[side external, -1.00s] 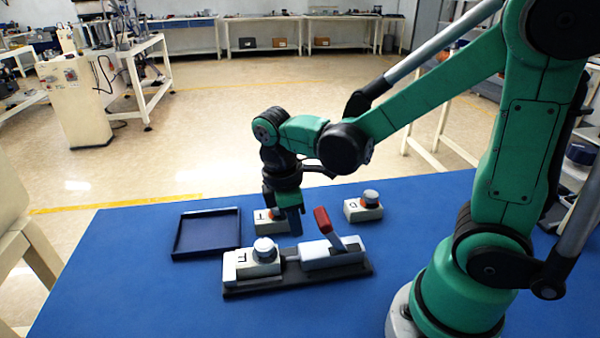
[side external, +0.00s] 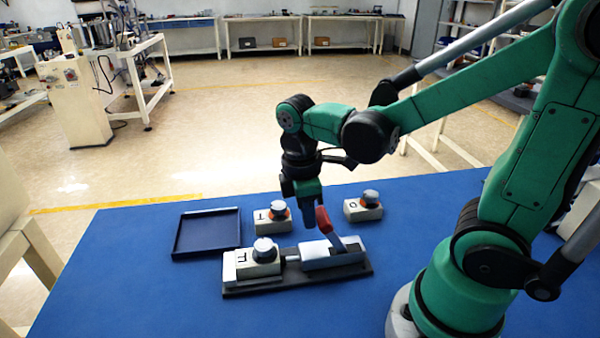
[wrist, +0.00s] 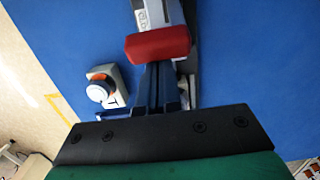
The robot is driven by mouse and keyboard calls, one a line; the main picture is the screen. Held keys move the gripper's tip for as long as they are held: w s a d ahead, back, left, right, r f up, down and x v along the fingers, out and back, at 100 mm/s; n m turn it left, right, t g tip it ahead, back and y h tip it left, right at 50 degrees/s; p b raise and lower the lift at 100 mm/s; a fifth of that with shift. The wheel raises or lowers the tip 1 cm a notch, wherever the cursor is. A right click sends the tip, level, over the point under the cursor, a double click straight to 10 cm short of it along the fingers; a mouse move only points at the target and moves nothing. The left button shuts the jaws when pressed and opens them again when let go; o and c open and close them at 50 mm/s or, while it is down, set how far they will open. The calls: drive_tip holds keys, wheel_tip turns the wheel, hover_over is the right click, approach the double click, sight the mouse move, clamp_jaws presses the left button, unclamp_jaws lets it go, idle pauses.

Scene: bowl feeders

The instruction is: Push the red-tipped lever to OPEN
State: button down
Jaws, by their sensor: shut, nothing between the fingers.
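The lever has a red tip (side external: 323,219) and leans up and to the left from a white housing (side external: 318,257) on a dark base plate (side external: 297,283). The red tip (wrist: 158,45) also shows in the wrist view, just beyond the finger ends and partly overlapping them. My gripper (side external: 307,222) is shut and empty, pointing down close to the left of the red tip. I cannot tell whether it touches the lever. No OPEN marking is legible.
A white block with a grey knob (side external: 264,250) sits on the plate's left end. Two similar knob blocks stand behind, one at centre (side external: 272,219) and one to the right (side external: 363,208). A dark empty tray (side external: 207,252) lies to the left. The blue table's front left is clear.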

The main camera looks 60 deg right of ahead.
drive_tip(key=shift+s+d+r, duration=0.15)
drive_tip(key=shift+s+d+r+t+y, duration=0.25)
drive_tip(key=shift+s+d+t+y, duration=0.15)
drive_tip(key=shift+t+y, duration=0.15)
drive_tip(key=shift+s+d+r+t+y, duration=0.25)
drive_tip(key=shift+s+d+t+y, duration=0.15)
drive_tip(key=shift+t+y, duration=0.15)
drive_tip(key=s+d+t+y, duration=0.2)
drive_tip(key=shift+s+d+r+t, duration=0.1)
drive_tip(key=shift+d+r+t, duration=0.05)
drive_tip(key=shift+r+t, duration=0.15)
drive_tip(key=shift+s+d+y, duration=0.4)
drive_tip(key=shift+s+d, duration=0.25)
drive_tip(key=shift+s, duration=0.05)
drive_tip(key=shift+s+d+f, duration=0.35)
drive_tip(key=shift+s+d, duration=0.35)
drive_tip(key=shift+s+d, duration=0.1)
